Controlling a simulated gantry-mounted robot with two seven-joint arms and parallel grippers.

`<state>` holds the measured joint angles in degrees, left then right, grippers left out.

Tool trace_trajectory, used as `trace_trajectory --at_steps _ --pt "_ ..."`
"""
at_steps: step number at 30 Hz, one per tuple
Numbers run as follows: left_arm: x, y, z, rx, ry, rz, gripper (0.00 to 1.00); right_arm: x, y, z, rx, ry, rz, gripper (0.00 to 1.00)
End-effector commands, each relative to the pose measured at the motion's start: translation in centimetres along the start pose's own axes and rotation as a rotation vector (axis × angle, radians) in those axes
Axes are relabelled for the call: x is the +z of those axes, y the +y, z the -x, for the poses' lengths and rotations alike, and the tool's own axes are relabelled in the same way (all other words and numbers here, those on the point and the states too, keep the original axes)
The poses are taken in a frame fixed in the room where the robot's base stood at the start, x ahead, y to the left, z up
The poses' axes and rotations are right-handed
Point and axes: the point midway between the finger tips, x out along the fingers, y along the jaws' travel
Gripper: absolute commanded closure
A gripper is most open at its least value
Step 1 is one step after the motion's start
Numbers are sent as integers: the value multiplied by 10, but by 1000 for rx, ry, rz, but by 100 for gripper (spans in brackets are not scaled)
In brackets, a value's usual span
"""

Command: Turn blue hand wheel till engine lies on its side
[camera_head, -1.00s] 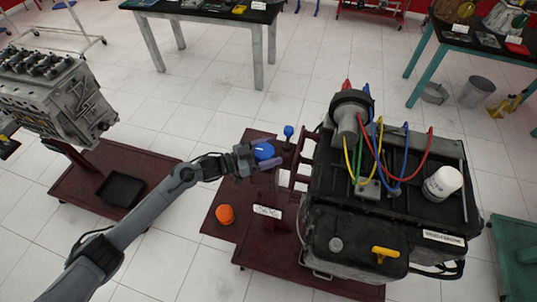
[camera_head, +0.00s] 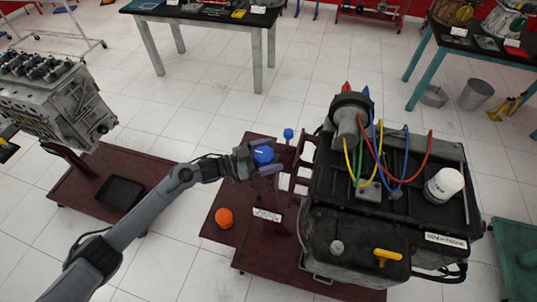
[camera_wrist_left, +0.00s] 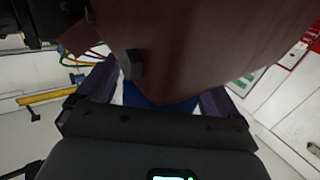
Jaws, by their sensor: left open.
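The blue hand wheel (camera_head: 263,154) is on the dark red stand, left of the engine. My left gripper (camera_head: 266,157) is at the wheel with its two fingers apart, one on the far side and one on the near side of it. In the left wrist view, the blue wheel (camera_wrist_left: 160,97) shows between the two purplish fingers (camera_wrist_left: 158,90), partly hidden by the gripper body. I cannot tell whether the fingers touch it. The engine (camera_head: 380,190) with coloured leads sits upright on its stand. My right gripper is not in view.
An orange knob (camera_head: 224,218) and a smaller blue knob (camera_head: 288,134) are on the same red stand (camera_head: 225,198). Another engine (camera_head: 55,100) stands at the left with a black tray (camera_head: 119,193) below. A table (camera_head: 200,14) is behind, with clear floor between.

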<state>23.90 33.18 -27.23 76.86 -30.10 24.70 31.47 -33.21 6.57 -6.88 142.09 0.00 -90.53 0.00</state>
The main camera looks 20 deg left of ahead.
Motion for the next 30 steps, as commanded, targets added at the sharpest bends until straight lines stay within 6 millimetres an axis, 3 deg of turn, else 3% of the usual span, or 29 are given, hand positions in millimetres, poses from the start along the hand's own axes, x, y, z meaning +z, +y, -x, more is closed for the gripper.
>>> trace_trajectory --at_steps 7,21,30 --pt "2 0 20 -1 -3 0 6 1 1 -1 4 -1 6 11" --pt "1 0 94 0 -1 0 6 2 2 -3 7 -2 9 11" --pt "0 0 108 0 0 0 6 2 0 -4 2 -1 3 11"
